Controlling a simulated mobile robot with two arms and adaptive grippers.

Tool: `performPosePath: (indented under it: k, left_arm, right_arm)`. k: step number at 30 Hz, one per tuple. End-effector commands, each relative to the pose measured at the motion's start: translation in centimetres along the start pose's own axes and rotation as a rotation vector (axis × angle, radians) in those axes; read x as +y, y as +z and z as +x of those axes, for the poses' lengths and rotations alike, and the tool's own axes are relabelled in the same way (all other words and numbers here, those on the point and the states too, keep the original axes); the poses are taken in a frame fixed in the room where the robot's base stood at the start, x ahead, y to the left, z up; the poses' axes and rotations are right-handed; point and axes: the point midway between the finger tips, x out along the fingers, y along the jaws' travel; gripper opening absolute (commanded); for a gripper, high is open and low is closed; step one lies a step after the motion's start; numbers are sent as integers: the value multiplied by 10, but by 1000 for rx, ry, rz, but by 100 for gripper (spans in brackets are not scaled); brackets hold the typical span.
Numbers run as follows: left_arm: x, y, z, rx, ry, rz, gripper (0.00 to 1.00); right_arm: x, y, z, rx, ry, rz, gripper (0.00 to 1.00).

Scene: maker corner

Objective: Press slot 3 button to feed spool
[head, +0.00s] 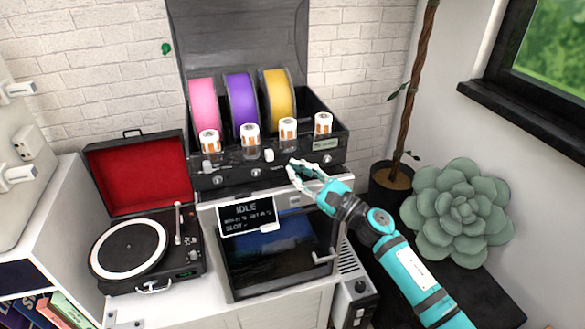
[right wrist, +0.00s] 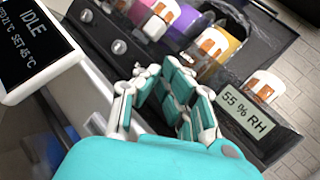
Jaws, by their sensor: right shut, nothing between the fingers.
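The spool box (head: 330,158) has its dark lid raised and holds pink (head: 203,103), purple (head: 241,103) and yellow (head: 279,97) spools. Round silver buttons line its front; the left one (head: 217,180) and the middle one (head: 254,175) show clearly. Two buttons also show in the right wrist view (right wrist: 119,46). The button below the yellow spool is largely hidden by my right gripper (head: 292,170), whose shut, empty fingers are at the front panel there. I cannot tell whether they touch it. The gripper also shows in the right wrist view (right wrist: 166,75). My left gripper is not in view.
The machine below has a screen (head: 247,215) reading IDLE, with a blank after SLOT. A record player (head: 140,245) stands on the left. A succulent (head: 460,210) and a potted trunk (head: 392,180) stand on the right, near my right arm.

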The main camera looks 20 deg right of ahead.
Motion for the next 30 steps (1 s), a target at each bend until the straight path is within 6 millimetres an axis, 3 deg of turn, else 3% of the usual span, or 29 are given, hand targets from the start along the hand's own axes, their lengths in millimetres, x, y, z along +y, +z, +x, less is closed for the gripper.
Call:
performPosePath:
  k: [30]
  left_arm:
    - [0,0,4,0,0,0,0]
  right_arm:
    - [4,4,-7,0,0,1,0]
